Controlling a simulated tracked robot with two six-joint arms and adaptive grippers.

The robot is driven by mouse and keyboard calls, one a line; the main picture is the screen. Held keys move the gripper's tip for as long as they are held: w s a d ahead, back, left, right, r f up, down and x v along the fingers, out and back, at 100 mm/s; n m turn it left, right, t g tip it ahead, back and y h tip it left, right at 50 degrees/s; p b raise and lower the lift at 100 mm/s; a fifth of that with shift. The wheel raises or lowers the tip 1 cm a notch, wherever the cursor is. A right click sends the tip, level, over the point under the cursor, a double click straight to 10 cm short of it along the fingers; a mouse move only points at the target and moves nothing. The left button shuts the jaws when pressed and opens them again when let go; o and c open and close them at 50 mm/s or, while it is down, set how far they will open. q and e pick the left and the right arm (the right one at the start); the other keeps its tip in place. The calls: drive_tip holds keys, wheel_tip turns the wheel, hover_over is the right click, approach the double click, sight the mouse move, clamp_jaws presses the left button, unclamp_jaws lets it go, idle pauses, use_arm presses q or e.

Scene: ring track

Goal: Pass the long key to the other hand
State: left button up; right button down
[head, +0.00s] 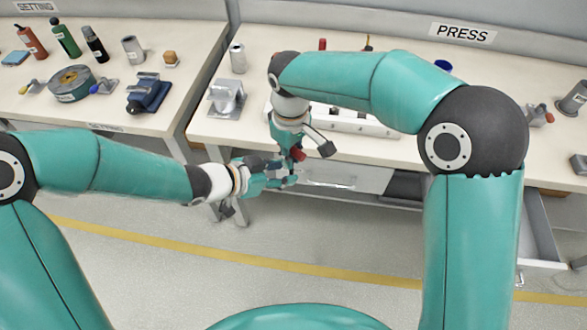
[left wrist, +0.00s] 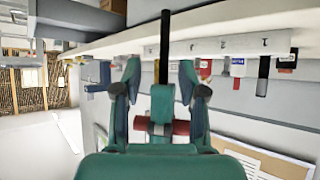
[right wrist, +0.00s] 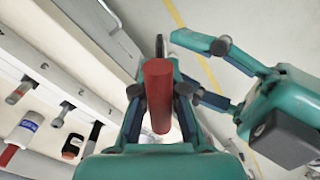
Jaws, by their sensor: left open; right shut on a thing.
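The long key's red handle (right wrist: 158,95) shows in the right wrist view between the fingers of my right gripper (right wrist: 160,112), which is shut on it. In the head view the red handle (head: 297,154) sits at my right gripper's (head: 296,163) tips, in front of the bench edge. My left gripper (head: 290,172) comes in from the left, very close to it. In the left wrist view the red handle (left wrist: 180,127) lies crosswise between the spread fingers of my left gripper (left wrist: 160,85). A dark upright rod (left wrist: 165,45) rises above it; I cannot tell whether it is the key's shaft.
The PRESS bench (head: 215,130) stands behind the grippers, with a white numbered block (head: 355,121) and a metal bracket (head: 227,98). An open drawer (head: 540,235) juts out at the right. The SETTING bench (head: 110,110) at the left holds several tools. The floor in front is clear.

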sight(292, 171)
use_arm(q)
drive_tip(key=shift+x, duration=2.5)
clamp_jaws()
use_arm(e)
drive_tip(key=c, duration=1.1)
unclamp_jaws()
drive_tip(key=shift+c, duration=0.2)
drive_tip(key=shift+a, duration=0.1)
drive_tip(key=shift+r, duration=0.15)
